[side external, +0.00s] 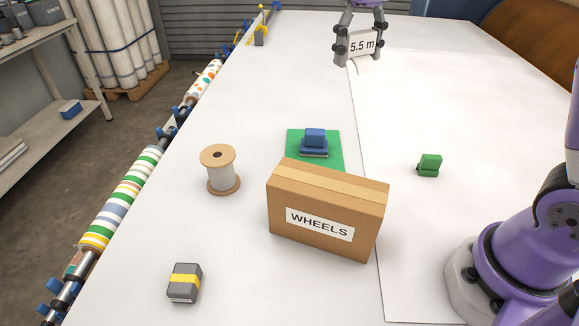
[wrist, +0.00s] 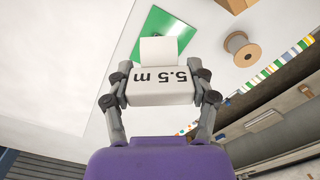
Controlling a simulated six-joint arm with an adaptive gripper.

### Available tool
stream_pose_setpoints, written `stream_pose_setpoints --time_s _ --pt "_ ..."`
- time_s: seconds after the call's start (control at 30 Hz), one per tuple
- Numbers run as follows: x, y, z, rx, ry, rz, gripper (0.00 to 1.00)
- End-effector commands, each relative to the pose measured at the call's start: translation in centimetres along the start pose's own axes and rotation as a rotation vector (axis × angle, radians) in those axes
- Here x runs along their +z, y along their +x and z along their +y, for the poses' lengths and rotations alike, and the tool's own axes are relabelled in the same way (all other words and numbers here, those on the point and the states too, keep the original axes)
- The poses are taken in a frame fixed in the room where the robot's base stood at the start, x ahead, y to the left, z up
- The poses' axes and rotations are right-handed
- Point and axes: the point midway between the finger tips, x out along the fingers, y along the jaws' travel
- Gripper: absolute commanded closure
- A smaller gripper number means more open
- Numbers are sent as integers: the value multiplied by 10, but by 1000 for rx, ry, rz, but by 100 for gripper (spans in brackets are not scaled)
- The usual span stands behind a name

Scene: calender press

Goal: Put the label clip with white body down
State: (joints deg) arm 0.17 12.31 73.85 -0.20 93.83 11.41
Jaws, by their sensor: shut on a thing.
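The label clip with white body (side external: 362,45), marked "5.5 m", is held between the fingers of my gripper (side external: 361,40) at the far end of the table. It also shows in the wrist view (wrist: 161,86), with a white tab (wrist: 159,51) sticking out from it. My gripper (wrist: 161,90) is shut on its two sides. The clip looks raised above the white surface, but the exact height is hard to tell.
A cardboard box marked WHEELS (side external: 327,211) stands mid-table, before a green mat (side external: 334,139) bearing a blue clip (side external: 314,140). A spool (side external: 220,170), a grey-yellow block (side external: 184,283) and a green clip (side external: 429,165) stand around. The white sheet (side external: 450,230) has free room.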

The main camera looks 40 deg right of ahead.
Motion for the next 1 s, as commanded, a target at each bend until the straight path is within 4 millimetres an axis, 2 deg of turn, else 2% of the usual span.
stream_pose_setpoints --time_s 0.2,0.37,0.9,1.0 --pt "22 44 4 0 -131 -2 64" --pt "33 63 6 1 -187 -1 64" --pt "35 67 6 1 -199 1 64" --pt "35 69 1 1 -190 0 64"
